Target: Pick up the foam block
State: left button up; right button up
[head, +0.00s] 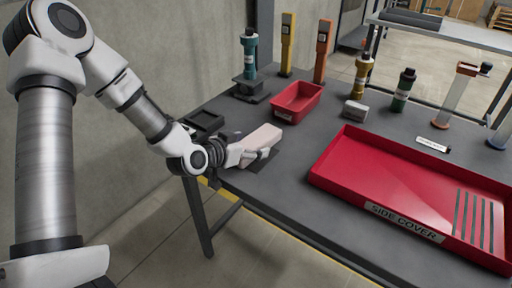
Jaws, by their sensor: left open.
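The foam block (264,137) is a pale pink block on a dark pad near the left front edge of the grey table. My left gripper (250,154) comes in from the left at the block's near left side. Its jaws are open, with a finger showing along the near side of the block. The far finger is mostly hidden, and I cannot tell whether the fingers touch the block. My right gripper is not in view.
A small red bin (298,101) stands just behind the block. A large red tray (340,184) labelled "SIDE COVER" fills the table's right. A black tray (205,122) lies left of the block. Several upright coloured parts stand along the back. Bare table (300,160) lies between block and large tray.

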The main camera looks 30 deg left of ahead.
pick_arm(q)
jog(key=shift+s+r, duration=0.1)
jog(key=shift+c, duration=1.4)
jog(key=c, duration=0.7)
jog(key=shift+o, duration=0.2)
